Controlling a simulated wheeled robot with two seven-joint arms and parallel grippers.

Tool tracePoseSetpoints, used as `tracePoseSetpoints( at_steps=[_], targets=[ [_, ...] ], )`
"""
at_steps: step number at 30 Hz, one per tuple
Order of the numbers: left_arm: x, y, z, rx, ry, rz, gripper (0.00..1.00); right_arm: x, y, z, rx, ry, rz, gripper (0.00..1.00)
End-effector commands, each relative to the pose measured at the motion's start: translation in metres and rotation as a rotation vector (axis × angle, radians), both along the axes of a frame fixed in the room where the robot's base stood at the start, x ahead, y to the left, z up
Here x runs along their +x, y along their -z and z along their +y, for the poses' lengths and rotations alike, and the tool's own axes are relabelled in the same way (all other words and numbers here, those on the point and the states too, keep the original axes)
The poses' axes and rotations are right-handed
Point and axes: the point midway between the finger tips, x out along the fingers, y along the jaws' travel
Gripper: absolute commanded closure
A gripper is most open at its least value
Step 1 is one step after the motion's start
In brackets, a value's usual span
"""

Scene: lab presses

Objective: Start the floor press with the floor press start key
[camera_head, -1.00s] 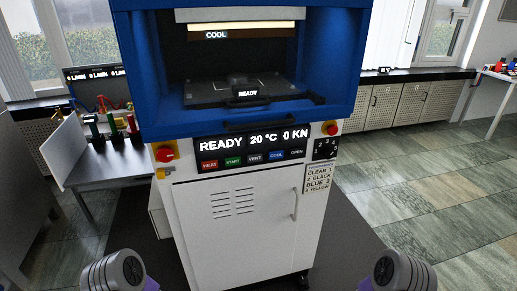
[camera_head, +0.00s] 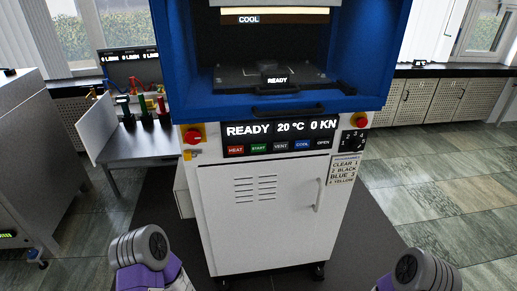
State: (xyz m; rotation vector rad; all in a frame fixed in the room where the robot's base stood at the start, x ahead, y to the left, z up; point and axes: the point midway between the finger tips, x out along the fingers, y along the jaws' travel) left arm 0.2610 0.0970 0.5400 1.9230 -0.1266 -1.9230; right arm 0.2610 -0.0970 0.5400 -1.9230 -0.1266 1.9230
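The floor press (camera_head: 268,220) stands ahead, a white cabinet with a blue upper housing (camera_head: 185,65). Its display (camera_head: 280,129) reads READY, 20 °C, 0 KN. Below the display is a row of keys: red HEAT (camera_head: 236,150), green START key (camera_head: 259,148), dark VENT (camera_head: 281,146), blue COOL (camera_head: 302,145) and OPEN (camera_head: 323,143). The START key is unobstructed. Inside the open chamber, a dark block labelled READY sits on the lower plate (camera_head: 235,80). Grey and purple parts of my two arms show at the bottom left and right, well below the keys. Neither gripper's fingers are visible.
A red knob (camera_head: 193,136) on a yellow plate is left of the display, another red knob (camera_head: 361,119) right. A numbered dial (camera_head: 353,141) and a label card (camera_head: 344,170) are at right. Floor to the right is clear.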

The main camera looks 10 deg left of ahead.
Motion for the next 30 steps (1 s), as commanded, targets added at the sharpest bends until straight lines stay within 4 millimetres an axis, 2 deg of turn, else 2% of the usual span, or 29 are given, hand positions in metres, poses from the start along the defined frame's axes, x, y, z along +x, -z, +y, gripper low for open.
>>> tracePoseSetpoints(
  at_steps=[6, 14, 30],
  targets=[
    [0.0, 0.0, 0.0, 0.0, 0.0, 0.0, 0.59, 0.0, 0.0, 0.0, 0.0, 0.0, 0.0, 1.0],
    [0.0, 0.0, 0.0, 0.0, 0.0, 0.0, 0.99, 0.0, 0.0, 0.0, 0.0, 0.0, 0.0, 1.0],
    [0.0001, 0.0, 0.0, 0.0, 0.0, 0.0, 1.0, 0.0001, 0.0, 0.0, 0.0, 0.0, 0.0, 1.0]
  ],
)
